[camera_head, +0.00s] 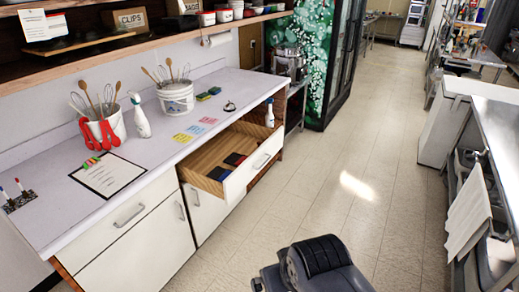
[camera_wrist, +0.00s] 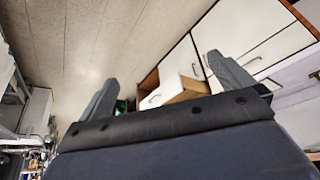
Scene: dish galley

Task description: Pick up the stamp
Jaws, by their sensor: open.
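No stamp can be clearly made out in either view. In the head view, a wooden drawer (camera_head: 207,160) is pulled out from the white counter. In it lie two dark flat items, one with a red edge (camera_head: 235,159) and one with a blue edge (camera_head: 219,173); they may be ink pads, too small to tell. My gripper (camera_wrist: 162,69) is open, with nothing seen between its two grey fingers. It is away from the counter, over the floor, and the open drawer (camera_wrist: 185,90) shows beyond it in the wrist view.
The countertop (camera_head: 160,150) holds whisk tubs, a white spray bottle (camera_head: 140,118), coloured notes (camera_head: 195,130), sponges, a bell (camera_head: 229,106) and a clipboard sheet (camera_head: 107,174). A shelf runs above. The drawer juts into the aisle. The tiled floor (camera_head: 330,170) is clear; a steel counter stands right.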

